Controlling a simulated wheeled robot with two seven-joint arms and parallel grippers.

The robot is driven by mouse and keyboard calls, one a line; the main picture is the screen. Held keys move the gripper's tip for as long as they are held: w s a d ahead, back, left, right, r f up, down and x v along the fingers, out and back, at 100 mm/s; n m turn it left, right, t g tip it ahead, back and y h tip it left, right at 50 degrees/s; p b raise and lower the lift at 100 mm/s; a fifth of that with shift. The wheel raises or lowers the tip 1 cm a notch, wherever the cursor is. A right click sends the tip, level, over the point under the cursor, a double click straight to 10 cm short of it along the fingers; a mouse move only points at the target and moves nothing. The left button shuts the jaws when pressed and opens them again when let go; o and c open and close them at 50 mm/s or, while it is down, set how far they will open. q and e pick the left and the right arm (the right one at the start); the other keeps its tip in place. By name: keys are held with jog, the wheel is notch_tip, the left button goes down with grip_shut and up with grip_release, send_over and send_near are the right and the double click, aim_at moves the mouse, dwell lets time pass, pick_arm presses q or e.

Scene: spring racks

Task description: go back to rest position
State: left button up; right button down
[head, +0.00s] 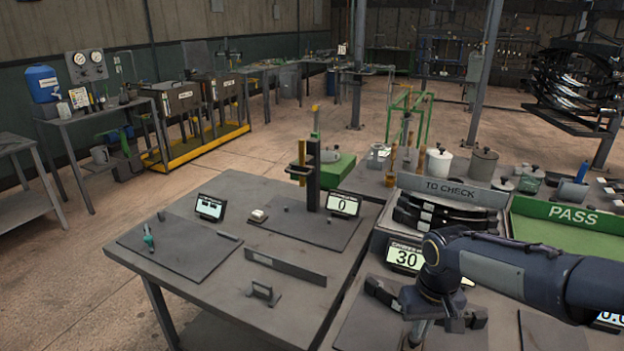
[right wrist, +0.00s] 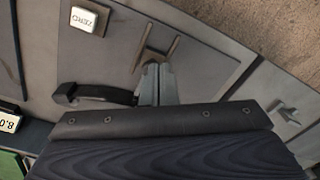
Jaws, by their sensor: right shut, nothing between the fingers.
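My right arm (head: 530,270) comes in from the right over the grey bench. My right gripper (head: 417,333) points down at the bottom edge of the head view, partly hidden by the wrist and cut off by the frame. In the right wrist view its fingers (right wrist: 157,84) are together with nothing between them, above the grey bench plate. A dark curved bar (right wrist: 95,94) lies beside the fingers there; I cannot tell whether they touch it. My left gripper is not in view.
A TO CHECK rack (head: 452,190) holds several black springs (head: 432,219). A green PASS tray (head: 560,234) stands at right. A display reading 30 (head: 405,257) is close to my wrist. A ZERO button (right wrist: 89,17) shows in the wrist view. The left bench (head: 190,285) has free room.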

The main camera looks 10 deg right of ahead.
jog(key=s+a+r+t+y, duration=0.1)
jog(key=s+a+r+t, duration=0.1)
jog(key=s, duration=0.7)
jog(key=s+a+r+m+t+y, duration=0.1)
jog(key=s+a+r+t+y, duration=0.1)
jog(key=s, duration=0.7)
jog(key=shift+s+a+r+t+y, duration=0.2)
jog(key=shift+s+a+t+y, duration=0.1)
jog(key=shift+a+t, duration=0.4)
jog(key=c, duration=2.1)
grip_release()
